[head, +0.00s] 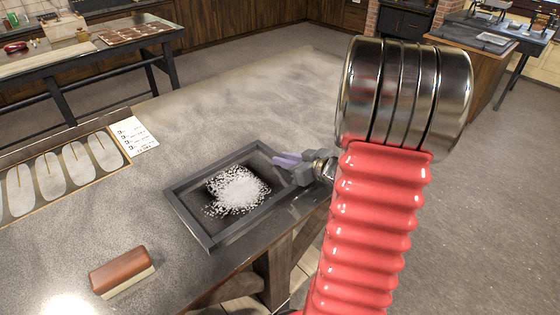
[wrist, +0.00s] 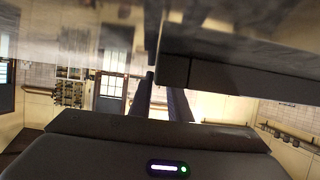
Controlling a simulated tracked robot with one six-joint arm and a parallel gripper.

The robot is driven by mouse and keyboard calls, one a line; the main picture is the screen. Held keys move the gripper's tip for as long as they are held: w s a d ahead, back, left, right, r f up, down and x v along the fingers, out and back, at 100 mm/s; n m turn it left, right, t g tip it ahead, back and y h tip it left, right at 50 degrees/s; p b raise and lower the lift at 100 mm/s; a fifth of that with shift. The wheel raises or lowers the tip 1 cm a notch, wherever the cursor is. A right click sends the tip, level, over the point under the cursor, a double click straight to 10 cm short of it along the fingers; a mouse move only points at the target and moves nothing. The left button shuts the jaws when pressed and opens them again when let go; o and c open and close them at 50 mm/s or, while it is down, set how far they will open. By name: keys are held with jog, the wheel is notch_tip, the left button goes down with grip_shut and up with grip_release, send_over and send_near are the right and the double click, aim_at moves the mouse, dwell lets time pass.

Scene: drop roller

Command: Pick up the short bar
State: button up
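No piece is clearly marked as the short bar. A short, bar-shaped block (head: 123,270), reddish brown on top and cream below, lies at the table's front left. I cannot tell whether it is the short bar. My gripper (head: 286,160) is over the right rim of a dark tray (head: 186,212), well to the right of the block and farther back. In the wrist view, the two dark fingers (wrist: 162,97) stand apart with a bright gap between them, and I see nothing held. My red and silver arm hides the table's right side.
The tray holds a heap of white grains (head: 238,189). A board with pale oval shapes (head: 50,172) and a white printed card (head: 135,137) lie at the left. The grey tabletop (head: 255,100) behind the tray is clear. A dark slab edge fills the wrist view's upper right.

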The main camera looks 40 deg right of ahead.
grip_shut()
jog(key=shift+r, duration=0.1)
dwell(0.8)
